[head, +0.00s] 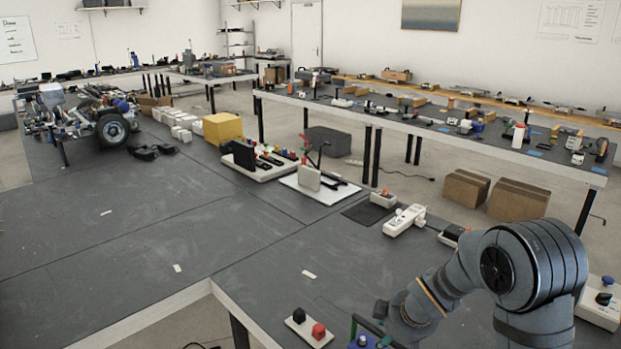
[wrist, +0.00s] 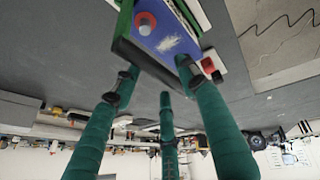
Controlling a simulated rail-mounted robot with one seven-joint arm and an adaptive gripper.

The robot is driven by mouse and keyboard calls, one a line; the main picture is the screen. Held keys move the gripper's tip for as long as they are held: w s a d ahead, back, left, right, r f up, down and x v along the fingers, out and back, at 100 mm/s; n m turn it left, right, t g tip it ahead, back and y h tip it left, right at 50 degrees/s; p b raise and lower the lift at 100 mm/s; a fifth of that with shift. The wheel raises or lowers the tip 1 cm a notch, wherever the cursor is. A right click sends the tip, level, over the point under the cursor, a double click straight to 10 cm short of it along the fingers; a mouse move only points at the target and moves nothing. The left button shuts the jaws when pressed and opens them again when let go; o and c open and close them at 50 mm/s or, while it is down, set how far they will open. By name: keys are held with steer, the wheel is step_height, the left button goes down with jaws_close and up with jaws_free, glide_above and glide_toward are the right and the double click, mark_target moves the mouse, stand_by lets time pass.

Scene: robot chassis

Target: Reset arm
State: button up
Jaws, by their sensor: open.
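My gripper (wrist: 158,84) shows in the wrist view with several green fingers with dark tips, spread apart. Beyond the tips is a blue panel (wrist: 172,40) with a red ring, a white patch and a dark, green-edged frame. The fingertips overlap its lower edge in the picture; I cannot tell whether they touch it. No object is clearly gripped. In the head view my arm (head: 530,265) reaches in from the lower right, bent, its end low at the bottom edge. Green and blue parts show there, partly cut off.
A white base with a black block (head: 299,315) and a red block (head: 318,331) lies left of my arm's end. A white device (head: 404,220), a yellow box (head: 223,128) and a wheeled chassis (head: 112,129) stand farther back. The left table surface is mostly clear.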

steer(key=shift+w+a+f, duration=0.2)
steer(key=shift+a+f, duration=0.05)
steer(key=shift+f, duration=0.35)
step_height(320, 180, up, 5)
steer(key=p, duration=0.5)
steer(key=shift+d+r, duration=0.1)
steer(key=shift+r, duration=0.05)
steer(key=shift+r+p, duration=0.1)
steer(key=shift+p, duration=0.25)
